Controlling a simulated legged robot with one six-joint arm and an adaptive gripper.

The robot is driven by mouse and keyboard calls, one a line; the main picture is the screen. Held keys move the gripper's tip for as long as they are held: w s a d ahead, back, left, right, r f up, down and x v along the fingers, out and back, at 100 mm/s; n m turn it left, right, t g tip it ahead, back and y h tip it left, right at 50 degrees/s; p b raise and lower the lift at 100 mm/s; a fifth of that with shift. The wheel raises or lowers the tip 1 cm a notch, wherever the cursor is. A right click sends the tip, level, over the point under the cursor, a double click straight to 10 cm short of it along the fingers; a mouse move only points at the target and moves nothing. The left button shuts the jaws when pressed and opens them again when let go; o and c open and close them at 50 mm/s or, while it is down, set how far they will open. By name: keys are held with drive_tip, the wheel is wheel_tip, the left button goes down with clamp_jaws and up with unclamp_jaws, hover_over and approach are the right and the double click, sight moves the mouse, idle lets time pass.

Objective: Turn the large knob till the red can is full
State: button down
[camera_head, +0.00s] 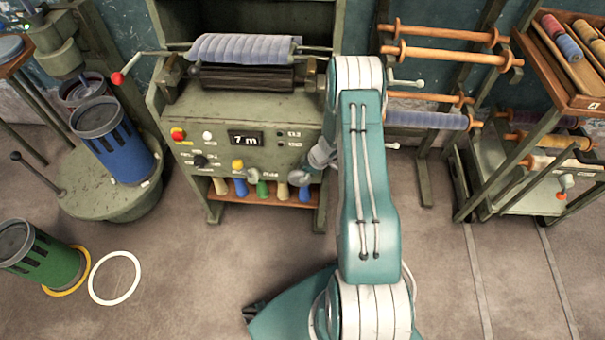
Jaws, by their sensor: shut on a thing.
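The red can (84,90) stands at the back of a green turntable at left, mostly hidden behind the blue can (121,150). Its contents cannot be made out. The green machine (225,105) has a front panel with a display (245,139) reading 7 m. A small black knob (199,160) sits at the panel's left. My gripper (300,177) is at the panel's lower right edge, shut on what seems to be the large knob; the fingers and most of the knob are hard to make out. Another grey rounded part (253,174) shows to its left.
A green can (38,255) stands on the floor, touching a yellow ring, with a white ring (115,278) beside it. Several coloured handles (263,189) stand below the panel. Racks with rollers (432,53) and a shelf cart (545,90) stand at right.

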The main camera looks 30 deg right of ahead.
sight(309, 182)
drive_tip(key=t+y, duration=0.1)
drive_tip(key=d+f+t+y, duration=0.1)
drive_tip(key=y, duration=0.1)
drive_tip(key=shift+s, duration=0.35)
drive_tip(key=t+y, duration=0.1)
drive_tip(key=f+t+y, duration=0.1)
drive_tip(key=y, duration=0.2)
drive_tip(key=shift+s+d+f+t, duration=0.15)
drive_tip(key=shift+s+d+t, duration=0.1)
drive_tip(key=shift+t, duration=0.15)
drive_tip(key=t+y, duration=0.1)
drive_tip(key=y, duration=0.1)
drive_tip(key=f+t+y, duration=0.1)
drive_tip(key=shift+f+y, duration=0.15)
drive_tip(key=shift+y, duration=0.25)
drive_tip(key=shift+w+a+f+t+y, duration=0.1)
drive_tip(key=shift+f+t+y, duration=0.1)
drive_tip(key=shift+t+y, duration=0.5)
drive_tip(key=shift+w+f+t+y, duration=0.1)
drive_tip(key=shift+f+t+y, duration=0.1)
drive_tip(key=shift+t+y, duration=0.5)
drive_tip(key=shift+y, duration=0.3)
drive_tip(key=shift+c, duration=1.9)
unclamp_jaws()
